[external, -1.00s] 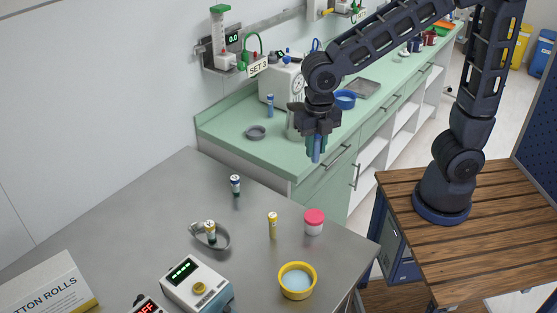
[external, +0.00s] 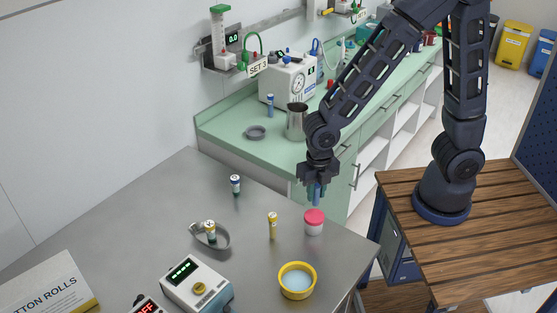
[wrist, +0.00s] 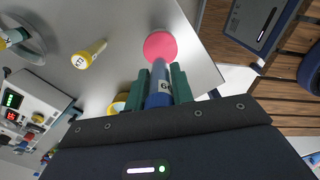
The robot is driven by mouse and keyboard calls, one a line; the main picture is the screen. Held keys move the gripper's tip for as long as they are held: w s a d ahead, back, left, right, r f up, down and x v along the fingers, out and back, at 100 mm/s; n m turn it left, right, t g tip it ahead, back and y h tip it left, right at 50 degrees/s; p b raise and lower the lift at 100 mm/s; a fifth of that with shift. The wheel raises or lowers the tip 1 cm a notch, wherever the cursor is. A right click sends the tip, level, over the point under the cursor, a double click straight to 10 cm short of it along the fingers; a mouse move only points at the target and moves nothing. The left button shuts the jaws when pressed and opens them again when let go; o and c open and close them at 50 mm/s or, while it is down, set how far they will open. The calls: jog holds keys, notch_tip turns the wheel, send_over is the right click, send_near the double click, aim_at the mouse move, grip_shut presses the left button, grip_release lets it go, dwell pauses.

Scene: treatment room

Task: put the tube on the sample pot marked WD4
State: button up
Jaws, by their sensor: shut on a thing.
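My gripper (external: 317,190) is shut on a blue tube (wrist: 159,90), which hangs upright with its lower end just above the sample pot. Part of a marking shows on the tube. The sample pot (external: 314,226) is white with a pinkish-red lid (wrist: 160,46) and stands on the grey table. In the wrist view the tube's tip overlaps the lid's near edge; I cannot tell whether they touch. No WD4 mark is readable on the pot.
A metal dish (external: 222,240) holding a tube, a dark-blue-and-white tube (external: 235,186) and a white device (external: 196,285) are further left. The green counter (external: 230,127) is behind.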

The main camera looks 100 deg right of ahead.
aim_at(315, 203)
jog(key=shift+f, duration=2.1)
jog(key=shift+f, duration=0.2)
jog(key=o, duration=1)
jog(key=shift+c, duration=0.2)
